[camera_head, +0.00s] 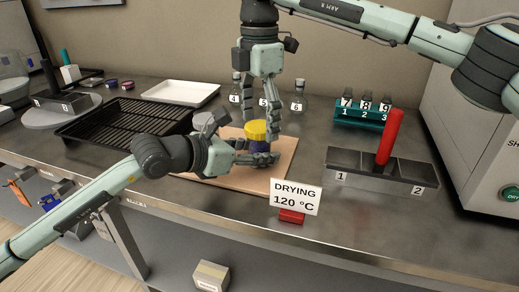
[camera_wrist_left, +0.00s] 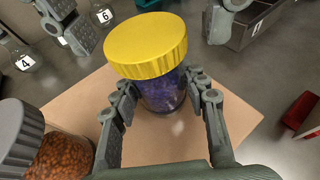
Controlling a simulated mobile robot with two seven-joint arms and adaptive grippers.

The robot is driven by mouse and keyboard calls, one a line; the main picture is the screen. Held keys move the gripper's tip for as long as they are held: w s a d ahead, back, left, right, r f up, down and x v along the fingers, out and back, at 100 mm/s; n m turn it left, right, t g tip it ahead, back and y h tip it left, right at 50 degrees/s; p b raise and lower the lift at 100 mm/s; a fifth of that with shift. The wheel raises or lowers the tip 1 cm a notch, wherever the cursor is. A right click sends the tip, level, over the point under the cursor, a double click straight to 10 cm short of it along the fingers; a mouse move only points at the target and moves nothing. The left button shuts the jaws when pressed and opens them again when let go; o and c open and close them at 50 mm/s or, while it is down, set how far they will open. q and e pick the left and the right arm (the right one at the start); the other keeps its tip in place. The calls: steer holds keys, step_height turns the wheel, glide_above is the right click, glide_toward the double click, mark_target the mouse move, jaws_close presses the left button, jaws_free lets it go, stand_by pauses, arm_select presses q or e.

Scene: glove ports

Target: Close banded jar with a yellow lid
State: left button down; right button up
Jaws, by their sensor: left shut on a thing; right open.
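A clear jar with purple contents (camera_wrist_left: 162,94) stands on the tan board, with a yellow lid (camera_wrist_left: 146,44) on its top. The yellow lid (camera_head: 256,130) also shows in the head view. My left gripper (camera_head: 270,157) is shut on the jar body from the side, below the lid. Its two fingers flank the jar in the left wrist view. My right gripper (camera_head: 261,122) is open, pointing down from above, with its fingers on either side of the lid. The jar's bands and the lid's lower seam are not clear.
A grey-lidded jar with orange-brown contents (camera_wrist_left: 60,155) stands close to the left gripper. The tan board (camera_head: 283,158) lies beneath. A black rack (camera_head: 105,122), a white tray (camera_head: 185,92), a grey bin with a red bar (camera_head: 390,140) and a drying sign (camera_head: 296,196) surround it.

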steer(key=shift+r, duration=0.1)
step_height(320, 180, up, 12)
stand_by(0.5)
arm_select(q)
steer(key=c, duration=0.7)
jaws_free()
steer(key=shift+c, duration=0.2)
steer(key=v, duration=1.2)
